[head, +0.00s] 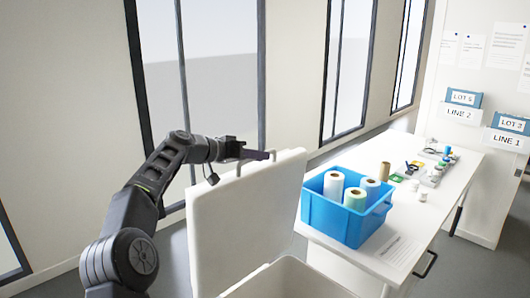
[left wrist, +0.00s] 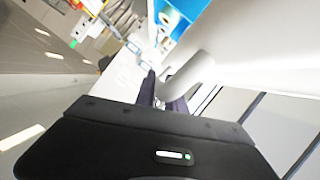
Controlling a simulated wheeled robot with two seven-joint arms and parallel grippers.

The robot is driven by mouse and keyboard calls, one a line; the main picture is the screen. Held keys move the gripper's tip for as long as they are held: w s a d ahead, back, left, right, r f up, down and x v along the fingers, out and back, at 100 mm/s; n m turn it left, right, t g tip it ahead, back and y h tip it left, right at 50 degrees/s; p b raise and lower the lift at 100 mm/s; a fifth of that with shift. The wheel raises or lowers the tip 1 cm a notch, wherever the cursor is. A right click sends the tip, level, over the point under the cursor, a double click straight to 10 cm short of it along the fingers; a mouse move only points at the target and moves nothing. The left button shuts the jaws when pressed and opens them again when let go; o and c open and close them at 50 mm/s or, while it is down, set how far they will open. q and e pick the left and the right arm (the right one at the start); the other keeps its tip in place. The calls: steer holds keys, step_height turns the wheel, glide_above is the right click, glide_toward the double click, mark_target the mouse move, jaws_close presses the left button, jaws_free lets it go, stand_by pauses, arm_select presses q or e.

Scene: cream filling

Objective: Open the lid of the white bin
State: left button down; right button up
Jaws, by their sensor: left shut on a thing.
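The white bin (head: 290,281) stands at the bottom of the head view, cut off by the frame edge. Its flat white lid (head: 238,225) stands steeply raised, so the bin's mouth shows open. My left gripper (head: 262,155) is at the lid's top edge, shut on the lid handle. In the left wrist view the white rounded handle (left wrist: 190,76) lies at the dark fingers of the left gripper (left wrist: 165,96). The exact grip is partly hidden. My right gripper is not in view.
A blue crate (head: 335,219) with several rolls stands on the white table (head: 447,192) right of the lid. Small items and a paper sheet (head: 399,251) lie on that table. Windows and a wall are behind my left arm.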

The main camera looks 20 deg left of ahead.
mark_target(235, 175)
arm_select(q)
steer(key=shift+f, duration=0.15)
steer(key=c, duration=1.4)
jaws_free()
steer(key=b+v, duration=0.3)
steer(key=v, duration=0.4)
steer(key=shift+s+a, duration=0.15)
steer(key=shift+s+r, duration=0.1)
steer(key=shift+r, duration=0.1)
steer(key=shift+a, duration=0.1)
steer(key=shift+s, duration=0.15)
